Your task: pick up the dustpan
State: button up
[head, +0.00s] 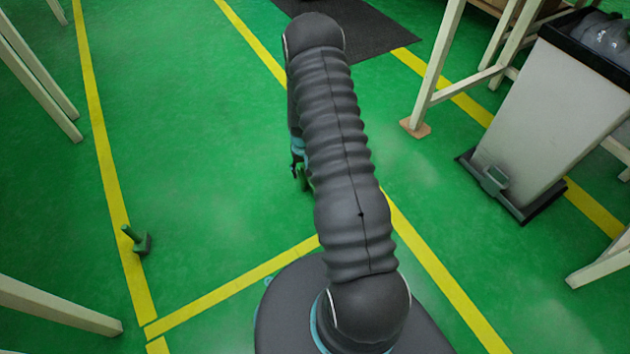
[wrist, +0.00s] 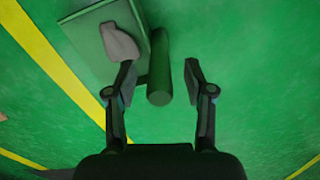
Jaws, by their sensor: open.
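In the wrist view the dustpan shows as a dark green flat pan (wrist: 105,40) with a round green handle (wrist: 160,75). A grey rounded piece (wrist: 120,42) lies over the pan. My gripper (wrist: 157,75) is open, with one finger on each side of the handle. The left finger looks close to the handle and there is a small gap at the right finger; contact cannot be told. In the head view my arm hides the dustpan and most of my gripper (head: 298,165).
A small dark green object with an upright handle (head: 138,239) stands on the left yellow line. A pedal bin (head: 545,115) stands at right, near white-legged tables. A dark mat (head: 350,25) lies at the back. The green floor left of my arm is mostly clear.

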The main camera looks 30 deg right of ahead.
jog(key=shift+c, duration=0.2)
grip_shut()
jog(key=shift+r, duration=0.1)
